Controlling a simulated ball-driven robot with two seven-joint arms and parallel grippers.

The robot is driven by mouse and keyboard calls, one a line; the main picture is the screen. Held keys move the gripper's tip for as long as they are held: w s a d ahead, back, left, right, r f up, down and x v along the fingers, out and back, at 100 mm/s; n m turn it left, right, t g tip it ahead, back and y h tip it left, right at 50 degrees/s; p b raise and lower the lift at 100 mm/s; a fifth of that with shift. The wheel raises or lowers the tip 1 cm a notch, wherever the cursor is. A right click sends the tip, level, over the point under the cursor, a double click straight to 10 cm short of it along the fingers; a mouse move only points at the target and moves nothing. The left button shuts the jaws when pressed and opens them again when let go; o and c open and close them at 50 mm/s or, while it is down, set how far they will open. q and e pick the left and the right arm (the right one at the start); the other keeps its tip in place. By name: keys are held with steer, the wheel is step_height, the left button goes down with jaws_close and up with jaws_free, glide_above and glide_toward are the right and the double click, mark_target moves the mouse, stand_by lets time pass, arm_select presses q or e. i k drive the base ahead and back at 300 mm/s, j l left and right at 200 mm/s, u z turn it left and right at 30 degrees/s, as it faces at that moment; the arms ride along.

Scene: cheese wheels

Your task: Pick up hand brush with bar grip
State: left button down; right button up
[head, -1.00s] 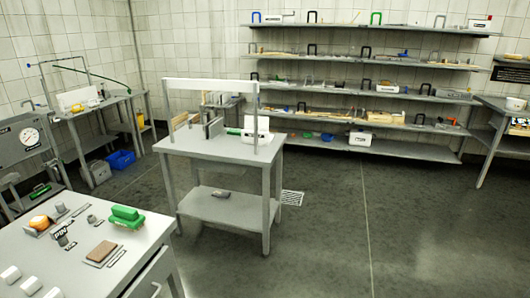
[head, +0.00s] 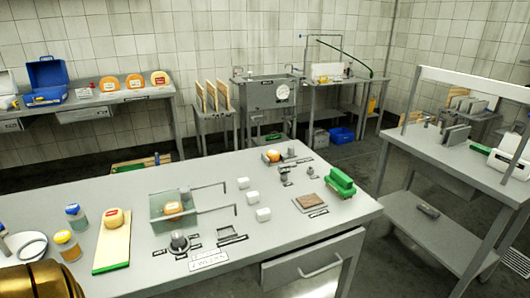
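A green object (head: 340,182) with a raised bar along its top sits at the right end of the near grey table (head: 310,225), close to its right edge. It looks like the hand brush with bar grip, but its underside is hidden and no bristles can be made out. It stands behind and right of a brown flat block (head: 311,201). Neither of my grippers is in view, and nothing is touching the green object.
The near table also holds white cubes (head: 263,214), a glass-sided box with a small cheese (head: 172,209), a cream board (head: 113,245) and jars (head: 67,246). A drawer (head: 315,265) is below. Another table (head: 450,165) stands right, with floor between.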

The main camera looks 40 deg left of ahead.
mark_target(341, 184)
steer(key=u, duration=0.75)
